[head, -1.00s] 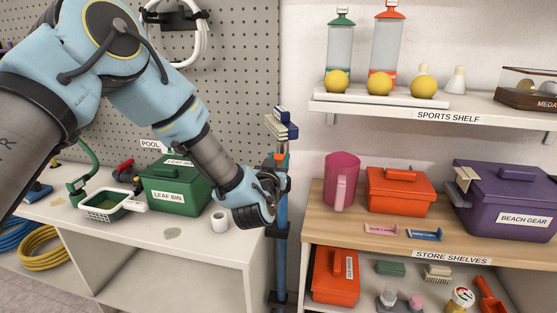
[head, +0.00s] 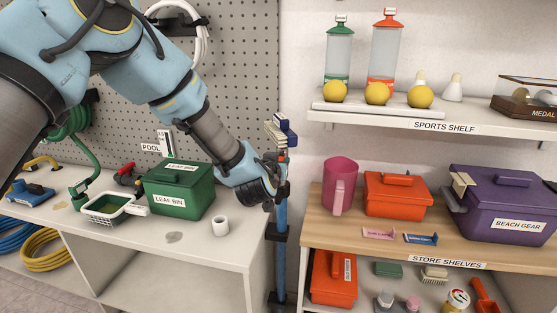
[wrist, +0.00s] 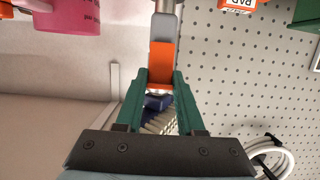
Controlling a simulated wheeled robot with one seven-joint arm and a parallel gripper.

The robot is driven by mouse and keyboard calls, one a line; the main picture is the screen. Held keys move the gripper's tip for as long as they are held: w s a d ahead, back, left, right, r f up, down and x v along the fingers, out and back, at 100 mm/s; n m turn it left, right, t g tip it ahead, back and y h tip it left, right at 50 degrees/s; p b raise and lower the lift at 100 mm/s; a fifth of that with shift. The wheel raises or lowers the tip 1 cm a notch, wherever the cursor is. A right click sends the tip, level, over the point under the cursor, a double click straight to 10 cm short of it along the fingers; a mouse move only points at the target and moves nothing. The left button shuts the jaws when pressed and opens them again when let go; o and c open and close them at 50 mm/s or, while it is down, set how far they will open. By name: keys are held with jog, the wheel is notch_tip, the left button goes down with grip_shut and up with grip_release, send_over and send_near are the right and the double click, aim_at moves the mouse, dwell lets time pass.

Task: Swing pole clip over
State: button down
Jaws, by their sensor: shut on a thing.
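The blue pole (head: 281,255) stands upright between the white counter and the store shelves, in front of the pegboard's right edge. A brush head with blue and cream parts (head: 279,129) is at its top. My gripper (head: 281,172) is at the upper pole, just below the brush head. In the wrist view, the green fingers of my gripper (wrist: 160,82) are shut on the orange clip (wrist: 161,62), which has a grey part beyond it. The brush head (wrist: 158,112) shows between the fingers. The gripper mostly hides the clip in the head view.
The green leaf bin (head: 180,190), a white cup (head: 220,225) and a skimmer basket (head: 106,209) stand on the counter at left. Right of the pole, a pink pitcher (head: 340,185) and an orange box (head: 397,196) stand close by on the wooden shelf.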

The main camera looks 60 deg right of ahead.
jog(key=c, duration=0.5)
grip_release()
jog(key=b+v, duration=0.3)
jog(key=v, duration=0.7)
jog(key=shift+s+a+b, duration=0.15)
jog(key=shift+a+b, duration=0.2)
jog(key=shift+b, duration=0.05)
